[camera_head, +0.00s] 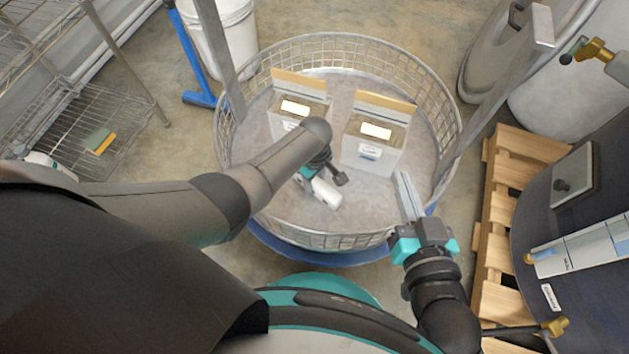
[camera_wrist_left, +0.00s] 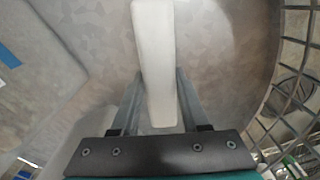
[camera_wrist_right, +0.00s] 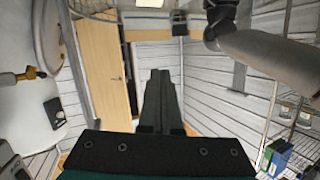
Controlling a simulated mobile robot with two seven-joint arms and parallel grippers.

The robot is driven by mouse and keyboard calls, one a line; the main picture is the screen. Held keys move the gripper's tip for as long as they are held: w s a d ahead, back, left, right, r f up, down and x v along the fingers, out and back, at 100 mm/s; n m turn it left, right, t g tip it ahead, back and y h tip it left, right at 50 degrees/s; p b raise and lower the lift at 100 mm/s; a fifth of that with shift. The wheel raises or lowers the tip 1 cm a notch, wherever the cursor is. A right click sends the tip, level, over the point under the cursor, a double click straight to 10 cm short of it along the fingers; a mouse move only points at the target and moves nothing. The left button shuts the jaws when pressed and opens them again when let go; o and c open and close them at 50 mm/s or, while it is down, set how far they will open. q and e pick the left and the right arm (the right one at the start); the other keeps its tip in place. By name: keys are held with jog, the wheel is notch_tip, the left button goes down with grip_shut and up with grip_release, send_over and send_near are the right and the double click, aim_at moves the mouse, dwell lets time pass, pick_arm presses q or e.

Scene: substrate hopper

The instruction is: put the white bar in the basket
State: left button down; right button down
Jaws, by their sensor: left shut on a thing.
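The white bar (camera_head: 326,194) is at the front middle of the round wire basket (camera_head: 335,241), within its rim as seen in the head view. My left gripper (camera_head: 317,181) reaches down into the basket and is shut on the bar. In the left wrist view the bar (camera_wrist_left: 158,60) runs lengthwise between the two fingers, over the grey basket floor (camera_wrist_left: 95,40). I cannot tell whether the bar touches that floor. My right gripper (camera_head: 404,190) is empty, its fingers together, over the basket's front right rim. They also meet in the right wrist view (camera_wrist_right: 158,85).
Two open pale boxes (camera_head: 370,150) (camera_head: 297,105) stand at the back of the basket. Metal posts rise at both its sides. A wooden pallet (camera_head: 500,215) is on the right, a wire shelf (camera_head: 85,120) on the left. The basket floor right of the bar is clear.

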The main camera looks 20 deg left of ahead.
dwell(0.3)
pick_arm(q)
jog(key=shift+f, duration=0.15)
jog(key=shift+c, duration=2)
grip_release()
pick_arm(e)
jog(key=shift+a+r, duration=0.15)
jog(key=shift+r, duration=0.05)
